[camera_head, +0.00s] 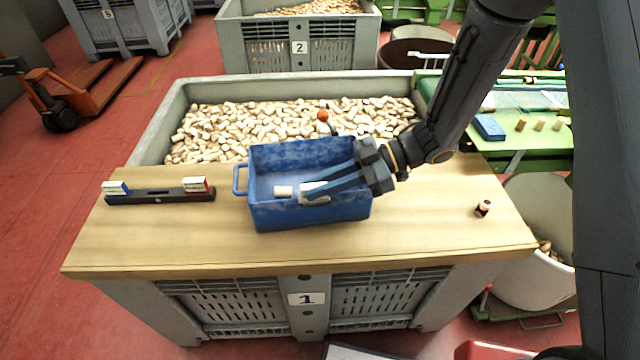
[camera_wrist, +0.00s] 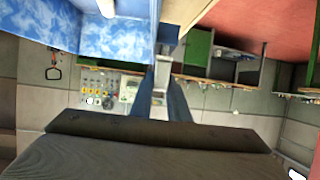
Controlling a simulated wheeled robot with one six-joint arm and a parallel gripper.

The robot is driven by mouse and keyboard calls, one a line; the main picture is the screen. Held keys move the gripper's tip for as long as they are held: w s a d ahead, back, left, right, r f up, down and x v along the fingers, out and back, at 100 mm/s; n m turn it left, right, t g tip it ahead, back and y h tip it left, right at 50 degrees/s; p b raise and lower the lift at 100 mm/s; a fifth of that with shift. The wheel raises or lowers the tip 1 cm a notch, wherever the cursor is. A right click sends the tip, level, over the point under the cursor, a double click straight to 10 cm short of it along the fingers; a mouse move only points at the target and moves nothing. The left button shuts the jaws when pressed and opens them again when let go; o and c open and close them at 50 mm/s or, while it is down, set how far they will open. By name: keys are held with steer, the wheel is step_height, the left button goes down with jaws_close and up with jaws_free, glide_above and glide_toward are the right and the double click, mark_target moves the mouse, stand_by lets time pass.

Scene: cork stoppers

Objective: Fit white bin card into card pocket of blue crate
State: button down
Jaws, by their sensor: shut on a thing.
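The blue crate (camera_head: 268,215) stands on the wooden tabletop, a handle at its left end. My gripper (camera_head: 310,195) reaches in from the right, over the crate's front side. Its fingers are shut on a small white piece, the white bin card (camera_head: 313,187), mostly hidden by the fingers. In the wrist view my gripper (camera_wrist: 163,75) has its fingertips close together beside the blue crate (camera_wrist: 125,40), with a thin pale edge between them. The card pocket cannot be made out. Whether the card touches the crate cannot be told.
A pale cork-like piece (camera_head: 283,191) shows at the crate, left of my fingertips. A black holder (camera_head: 157,197) with a blue-white and a red-white block lies left. A bin of corks (camera_head: 215,128) is behind. The front tabletop is clear.

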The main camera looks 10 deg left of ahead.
steer(key=shift+f, duration=0.6)
steer(key=c, duration=1.6)
jaws_free()
steer(key=shift+b, duration=0.3)
steer(key=b+v, duration=0.2)
steer(key=v, duration=0.5)
steer(key=shift+w+d+r, duration=0.1)
steer(key=shift+d+r, duration=0.1)
steer(key=shift+d, duration=0.1)
